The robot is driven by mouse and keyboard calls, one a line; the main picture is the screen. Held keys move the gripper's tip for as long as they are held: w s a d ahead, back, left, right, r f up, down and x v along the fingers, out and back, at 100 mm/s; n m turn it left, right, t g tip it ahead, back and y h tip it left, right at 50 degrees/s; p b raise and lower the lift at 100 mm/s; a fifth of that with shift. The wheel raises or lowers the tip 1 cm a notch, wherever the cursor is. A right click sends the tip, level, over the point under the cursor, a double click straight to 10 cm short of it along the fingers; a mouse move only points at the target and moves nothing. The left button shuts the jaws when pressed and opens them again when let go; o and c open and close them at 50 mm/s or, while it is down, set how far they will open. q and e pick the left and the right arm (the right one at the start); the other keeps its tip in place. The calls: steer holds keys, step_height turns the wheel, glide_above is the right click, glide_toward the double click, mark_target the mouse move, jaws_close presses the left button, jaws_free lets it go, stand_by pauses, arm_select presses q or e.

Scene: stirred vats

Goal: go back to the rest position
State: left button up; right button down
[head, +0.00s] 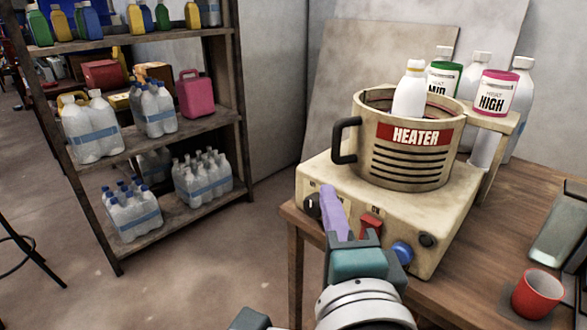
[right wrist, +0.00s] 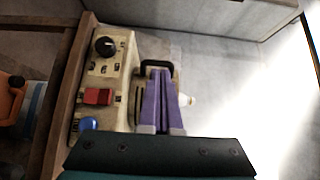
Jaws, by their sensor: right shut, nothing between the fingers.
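My right gripper (head: 327,192) is shut and empty, its purple fingers together in front of the heater's beige base (head: 385,225), near the black dial (head: 311,205) and the red switch (head: 370,226). In the right wrist view the closed fingers (right wrist: 160,72) point toward the pot's black handle (right wrist: 157,66); I cannot tell whether they touch anything. The pot (head: 410,150) marked HEATER stands on the base with a white bottle (head: 409,92) upright in it. My left gripper is not in view.
The wooden table (head: 470,270) carries the heater, a red cup (head: 537,294) and a small side stand (head: 500,122) with bottles labelled in green and pink. A shelf rack (head: 190,130) with bottles stands at the left. Open floor (head: 200,270) lies between rack and table.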

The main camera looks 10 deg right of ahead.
steer(key=s+a+r+n+g+y+p, duration=0.35)
steer(key=s+n+g+y+p, duration=0.4)
steer(key=n, duration=0.85)
steer(key=s+d+n+g+h+p, duration=0.3)
steer(key=s+d+n+g+h, duration=0.3)
steer(key=s+d, duration=0.95)
step_height(320, 180, up, 38)
steer(key=a+m+p, duration=0.1)
steer(key=a+p, duration=0.1)
steer(key=p, duration=3.5)
steer(key=shift+s+a+g, duration=0.25)
steer(key=shift+a+g, duration=0.05)
steer(key=shift+g, duration=0.05)
steer(key=shift+f, duration=0.15)
